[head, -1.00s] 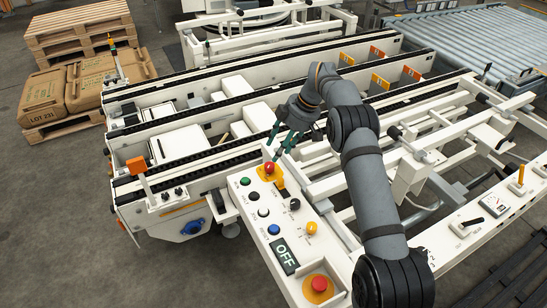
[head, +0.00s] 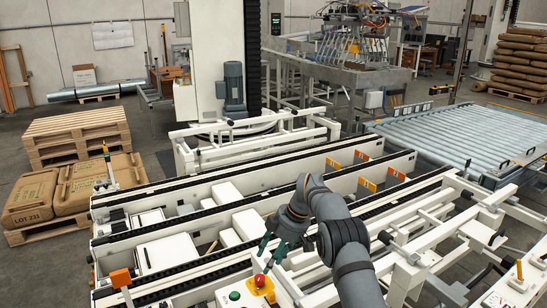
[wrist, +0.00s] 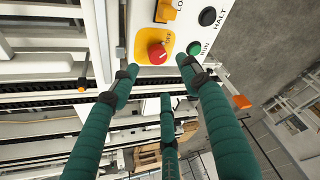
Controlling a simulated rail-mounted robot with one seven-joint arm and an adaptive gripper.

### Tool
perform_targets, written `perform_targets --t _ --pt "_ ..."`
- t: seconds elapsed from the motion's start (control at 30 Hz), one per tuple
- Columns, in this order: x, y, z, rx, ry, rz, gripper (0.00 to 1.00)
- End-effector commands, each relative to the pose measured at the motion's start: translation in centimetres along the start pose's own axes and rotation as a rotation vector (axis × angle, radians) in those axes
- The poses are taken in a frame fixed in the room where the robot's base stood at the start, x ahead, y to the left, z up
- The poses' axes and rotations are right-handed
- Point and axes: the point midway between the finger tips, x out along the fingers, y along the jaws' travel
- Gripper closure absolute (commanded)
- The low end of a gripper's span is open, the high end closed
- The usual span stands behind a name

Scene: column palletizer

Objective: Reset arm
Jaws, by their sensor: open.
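My arm reaches in from the lower right of the head view. My three-fingered dark green gripper (head: 272,248) is open and empty, just beyond the near end of the control panel (head: 232,283). In the wrist view the fingers of the gripper (wrist: 158,72) are spread apart with nothing between them. A red knob (head: 259,281) on a yellow base lies close to the fingertips; it also shows in the wrist view (wrist: 157,53). I cannot tell how large the gap between fingers and panel is.
A green button (wrist: 194,47), a black HALT button (wrist: 207,16) and an orange switch (wrist: 165,10) sit near the knob. White conveyor rails (head: 330,170) run behind the arm. Stacked pallets (head: 78,132) and brown sacks (head: 30,197) stand at left, a roller conveyor (head: 440,145) at right.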

Motion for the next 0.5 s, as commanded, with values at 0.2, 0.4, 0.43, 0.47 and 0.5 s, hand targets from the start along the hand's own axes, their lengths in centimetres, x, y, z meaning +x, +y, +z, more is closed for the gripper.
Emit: perform_targets --t 0.2,0.4,0.43,0.47,0.5 --pt "4.7 -0.1 0.2 0.002 -0.002 -0.003 0.54" --pt "8.0 0.0 0.3 0.004 -0.002 -0.001 0.54" --pt "8.3 0.1 0.3 0.004 -0.002 0.0 0.54" --pt "8.7 0.1 0.3 0.004 -0.002 0.0 0.54" --pt "8.8 0.1 0.3 0.008 -0.001 0.004 0.54"
